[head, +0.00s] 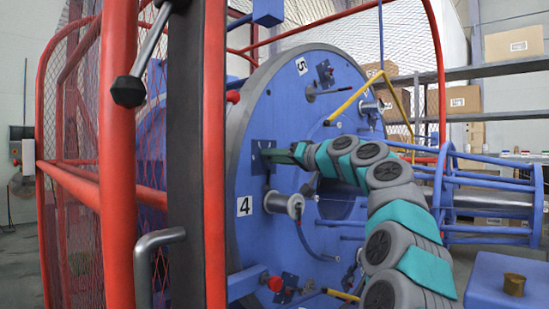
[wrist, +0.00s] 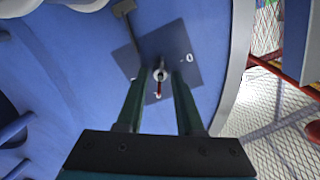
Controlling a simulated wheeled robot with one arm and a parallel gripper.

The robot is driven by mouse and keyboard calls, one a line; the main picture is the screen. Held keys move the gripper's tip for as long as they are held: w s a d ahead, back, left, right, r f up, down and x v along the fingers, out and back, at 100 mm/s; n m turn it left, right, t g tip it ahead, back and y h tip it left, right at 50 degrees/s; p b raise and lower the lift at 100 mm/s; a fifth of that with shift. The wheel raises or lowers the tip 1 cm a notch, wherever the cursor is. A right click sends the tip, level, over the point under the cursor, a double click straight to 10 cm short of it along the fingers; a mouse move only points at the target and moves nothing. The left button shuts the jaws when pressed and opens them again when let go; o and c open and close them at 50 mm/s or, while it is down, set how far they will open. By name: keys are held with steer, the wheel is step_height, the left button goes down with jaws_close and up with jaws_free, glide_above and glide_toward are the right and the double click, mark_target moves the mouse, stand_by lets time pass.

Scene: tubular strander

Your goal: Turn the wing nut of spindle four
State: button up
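The large blue disc (head: 262,95) carries a white label "4" (head: 244,206) at its lower left. Above the label is a dark square plate (head: 259,165), also seen in the wrist view (wrist: 184,48). A small metal stub, apparently the wing nut (wrist: 158,73), stands at the plate's middle with a thin red piece below it. My gripper (head: 283,155) reaches the plate from the right. In the wrist view my gripper (wrist: 160,75) has its two green fingers apart, one each side of the stub, with visible gaps. The wing shape is too small to make out.
A small spool (head: 284,203) sits just below my gripper. Label "5" (head: 301,66) is higher on the disc. Red guard posts (head: 118,150) and mesh stand at left. A yellow bar (head: 355,96) and blue frame (head: 487,190) lie to the right.

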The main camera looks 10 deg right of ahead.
jaws_close()
steer(key=shift+f+n+b, duration=0.1)
steer(key=shift+n+b, duration=0.2)
steer(key=shift+n, duration=0.1)
steer(key=n+p, duration=0.2)
steer(key=n, duration=0.9)
steer(key=n+p, duration=0.2)
steer(key=n, duration=1)
steer(key=shift+s+a+f, duration=0.1)
steer(key=shift+a, duration=0.1)
stand_by(0.4)
stand_by(0.5)
